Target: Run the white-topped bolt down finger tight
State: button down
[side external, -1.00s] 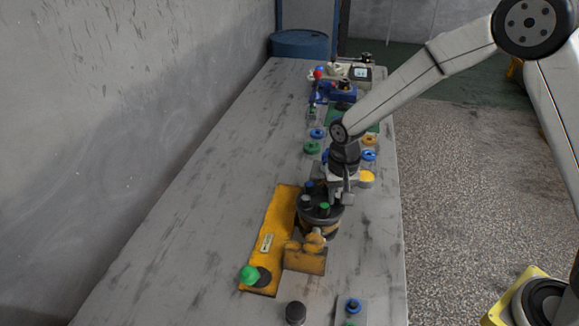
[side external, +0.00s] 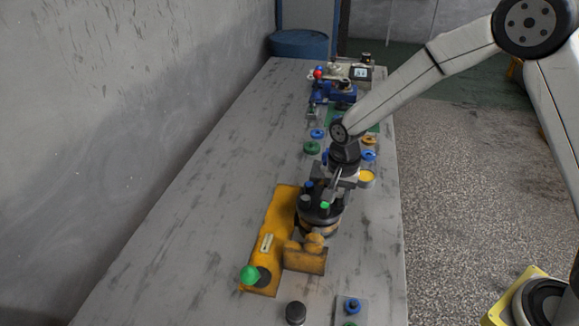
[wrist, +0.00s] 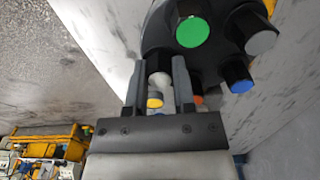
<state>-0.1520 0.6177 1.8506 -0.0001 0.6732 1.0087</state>
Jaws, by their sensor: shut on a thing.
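The motor's round black top (side external: 318,214) stands on the table below my gripper (side external: 331,192). In the wrist view my gripper (wrist: 160,82) is shut on the white-topped bolt (wrist: 159,78), whose pale head shows between the two fingers at the rim of the black top (wrist: 150,38). How deep this bolt sits is hidden. A green-topped bolt (wrist: 194,32), a grey-topped bolt (wrist: 262,42) and a blue-topped bolt (wrist: 240,86) stand around the same top, clear of the fingers.
A yellow plate (side external: 277,230) with a green knob (side external: 249,274) lies left of the motor. A yellow block (side external: 305,259) is in front of it. Several coloured parts and a blue device (side external: 342,90) stand farther back. The table's left side is clear.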

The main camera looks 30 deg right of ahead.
aim_at(339, 195)
jog(key=shift+m, duration=0.8)
jog(key=shift+m, duration=1.7)
jog(key=c, duration=0.7)
grip_release()
jog(key=shift+o, duration=0.2)
jog(key=shift+r, duration=0.1)
jog(key=shift+r, duration=2.2)
jog(key=shift+n, duration=0.3)
